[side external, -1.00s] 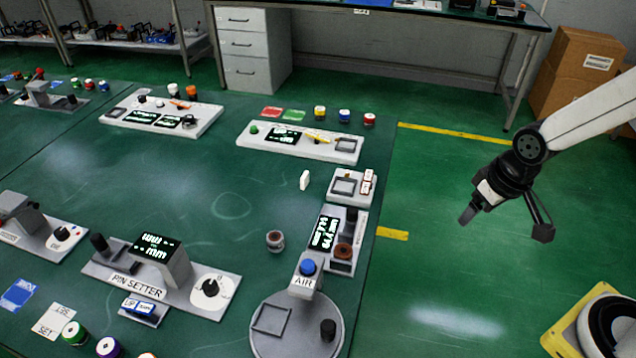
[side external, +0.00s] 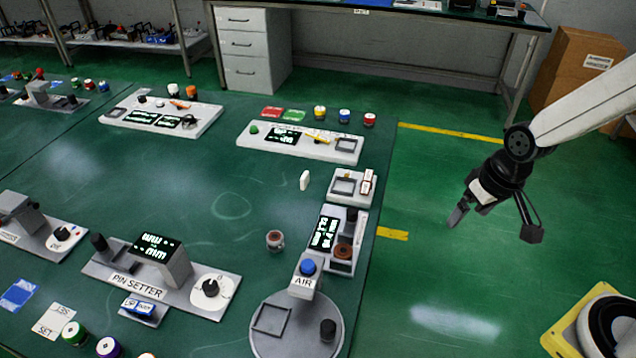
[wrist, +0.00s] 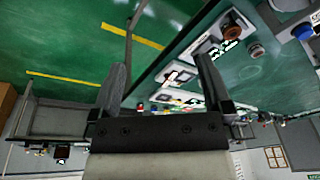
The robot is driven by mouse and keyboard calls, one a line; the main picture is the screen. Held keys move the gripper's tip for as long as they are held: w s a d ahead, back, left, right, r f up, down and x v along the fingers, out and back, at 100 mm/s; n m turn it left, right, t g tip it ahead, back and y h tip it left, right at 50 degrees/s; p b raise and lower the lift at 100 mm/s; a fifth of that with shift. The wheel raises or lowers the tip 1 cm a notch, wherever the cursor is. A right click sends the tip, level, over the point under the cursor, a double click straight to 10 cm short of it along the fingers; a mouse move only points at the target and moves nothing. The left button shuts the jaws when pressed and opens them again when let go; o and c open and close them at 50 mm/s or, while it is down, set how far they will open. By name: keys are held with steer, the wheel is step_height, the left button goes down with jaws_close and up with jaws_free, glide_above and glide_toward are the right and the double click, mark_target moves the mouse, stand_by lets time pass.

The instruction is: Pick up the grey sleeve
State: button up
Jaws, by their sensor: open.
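A small grey cylinder with a brownish top (side external: 275,240) stands alone on the green table, left of the display unit, in the side view. It may be the grey sleeve, but I cannot tell for certain at this size. My gripper (side external: 494,224) is in the air to the right of the table, well apart from everything on it. In the wrist view my gripper (wrist: 163,82) has its two fingers spread, with nothing between them. The table's stations show tilted beyond the fingers there.
The pin setter (side external: 180,275), the round AIR stand (side external: 300,335) and a display unit (side external: 340,262) stand near the cylinder. A small white upright piece (side external: 304,180) and a tray unit (side external: 350,188) are behind it. The table's middle is mostly clear.

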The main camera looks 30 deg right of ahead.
steer(key=w+a+f+m+g+y, duration=0.1)
steer(key=w+a+m+y, duration=0.15)
steer(key=a+m, duration=0.2)
steer(key=w+a+f+m+y, duration=0.2)
steer(key=w+a+m, duration=0.1)
steer(key=a, duration=0.2)
steer(key=m+t+y, duration=0.3)
steer(key=m+t, duration=0.7)
steer(key=m, duration=1)
glide_above(275, 241)
steer(key=s+d, duration=0.2)
steer(key=d, duration=0.1)
step_height(275, 241, down, 8)
steer(key=shift+w+a, duration=0.15)
steer(key=shift+g, duration=0.3)
steer(key=shift+f, duration=1.9)
